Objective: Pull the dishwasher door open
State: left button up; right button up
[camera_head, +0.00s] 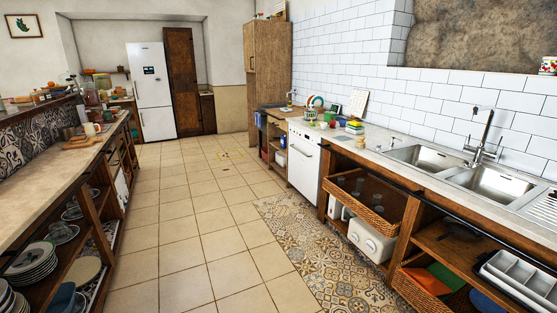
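A white dishwasher (303,168) is built into the wooden counter on the right side, in the middle of the head view. Its front door looks shut and upright, with a control strip along its top edge. I see it at an angle from across the floor. Neither of my grippers is in the head view.
The tiled floor (195,225) is clear between two counters. The right counter has sinks (480,185), a wicker basket (362,197) and a toaster (370,240) on open shelves. The left counter (60,165) holds stacked plates (32,262). A white fridge (152,92) stands at the back.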

aim_at(305, 158)
jog(key=i, duration=3.9)
jog(key=i+z, duration=0.1)
jog(key=i, duration=0.65)
jog(key=i+j, duration=0.15)
jog(key=i, duration=0.55)
jog(key=l+z, duration=0.05)
